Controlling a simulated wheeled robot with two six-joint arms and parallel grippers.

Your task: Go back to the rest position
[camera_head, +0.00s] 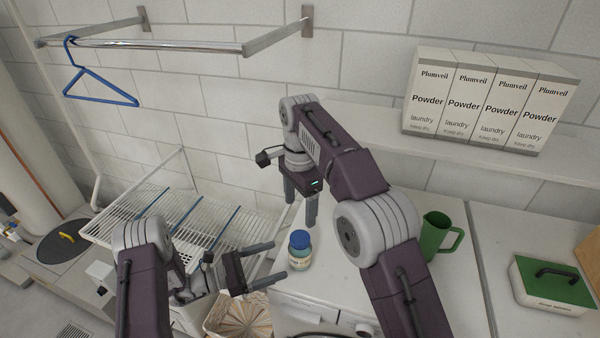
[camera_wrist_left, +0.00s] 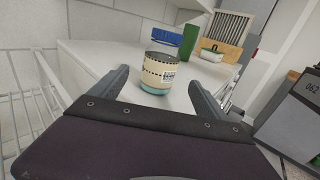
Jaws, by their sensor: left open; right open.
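My left gripper (camera_head: 281,259) is open and level, with its two fingers pointing right toward a small jar. The jar (camera_head: 299,249) has a blue lid and a cream label, and stands upright on the white worktop (camera_head: 325,275). In the left wrist view, the jar (camera_wrist_left: 158,75) stands ahead, between the two open fingers (camera_wrist_left: 160,85) in the picture, with nothing gripped. My right gripper (camera_head: 299,212) is open and empty, pointing down above the worktop, behind the jar. Its fingers hang close to the worktop; whether they touch it is unclear.
A green jug (camera_head: 436,238) stands right of my right arm. A green-lidded box (camera_head: 552,285) is farther right. Several powder boxes (camera_head: 485,98) stand on a wall shelf. A wire rack (camera_head: 150,222), a basket (camera_head: 240,318) and a blue hanger (camera_head: 98,86) on a rail are at left.

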